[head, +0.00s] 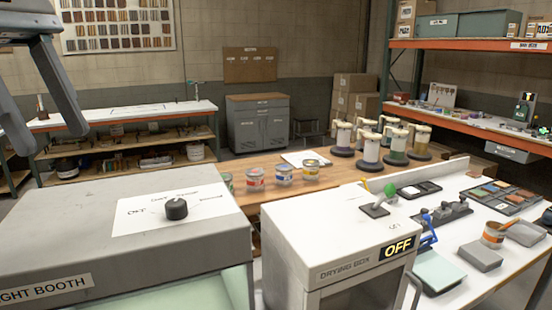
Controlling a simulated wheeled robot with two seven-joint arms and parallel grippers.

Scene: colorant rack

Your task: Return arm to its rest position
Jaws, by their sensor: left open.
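My left gripper (50,141) shows at the upper left corner of the head view. Its two grey fingers point down and stand apart, with nothing between them. It is raised above the back left side of the grey light booth (60,220), clear of its top. The rest of my left arm is cut off by the picture's edge. My right gripper is not in view.
The light booth has a dark knob (176,209) on top. Right of it stands the drying box (325,235), marked OFF. Behind are several paint cans (255,180) and colorant canisters (371,150). A white worktop (475,245) holds tools at the right.

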